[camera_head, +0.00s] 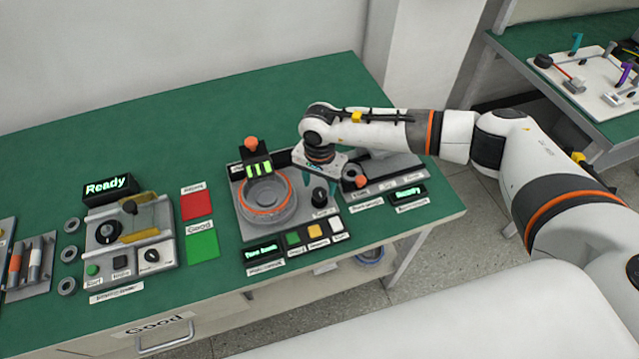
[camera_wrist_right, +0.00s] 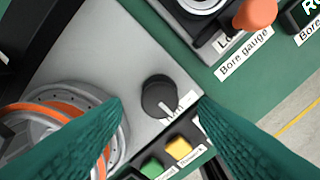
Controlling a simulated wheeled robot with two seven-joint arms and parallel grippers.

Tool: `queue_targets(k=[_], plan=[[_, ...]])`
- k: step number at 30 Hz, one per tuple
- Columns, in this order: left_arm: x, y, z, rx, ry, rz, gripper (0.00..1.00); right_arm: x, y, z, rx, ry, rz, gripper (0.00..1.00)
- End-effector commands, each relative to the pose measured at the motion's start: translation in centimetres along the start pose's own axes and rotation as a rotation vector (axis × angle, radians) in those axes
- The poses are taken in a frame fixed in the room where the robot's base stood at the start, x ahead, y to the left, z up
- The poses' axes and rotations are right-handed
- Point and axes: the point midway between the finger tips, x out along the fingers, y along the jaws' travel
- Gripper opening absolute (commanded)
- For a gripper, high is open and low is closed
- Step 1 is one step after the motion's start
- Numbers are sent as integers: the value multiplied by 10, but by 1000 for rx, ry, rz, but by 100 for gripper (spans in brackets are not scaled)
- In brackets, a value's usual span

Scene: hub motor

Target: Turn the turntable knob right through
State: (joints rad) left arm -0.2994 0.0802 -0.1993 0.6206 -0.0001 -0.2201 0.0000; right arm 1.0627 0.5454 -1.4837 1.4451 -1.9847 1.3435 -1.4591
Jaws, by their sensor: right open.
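The turntable knob is a small black round knob (camera_head: 320,196) on the right of the grey turntable panel. In the right wrist view the knob (camera_wrist_right: 158,97) shows a light pointer line towards the lower right, and its label is partly hidden. My right gripper (camera_head: 320,183) is over the knob, with its teal fingers apart. In the right wrist view the open fingers (camera_wrist_right: 160,102) stand on either side of the knob, and I see no contact. The turntable (camera_head: 267,194) holds a grey hub with an orange ring, left of the knob. My left gripper is not in view.
Green, yellow and white buttons (camera_head: 315,230) and a "Two bank" display (camera_head: 264,252) lie in front of the turntable. A bore gauge station (camera_head: 378,170) stands close on the right. Red (camera_head: 196,205) and green (camera_head: 202,246) squares lie to the left. The back left table is clear.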

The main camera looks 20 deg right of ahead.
Motion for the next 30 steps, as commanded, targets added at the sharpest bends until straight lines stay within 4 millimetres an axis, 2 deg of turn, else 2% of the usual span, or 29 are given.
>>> queue_targets(k=[6,17,25,30], plan=[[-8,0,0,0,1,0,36,24,0,-1,0,2,-1,54],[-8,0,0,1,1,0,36,30,0,0,0,1,0,54],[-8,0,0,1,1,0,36,29,0,0,1,1,1,10],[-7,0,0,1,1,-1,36,29,0,0,8,1,1,9]])
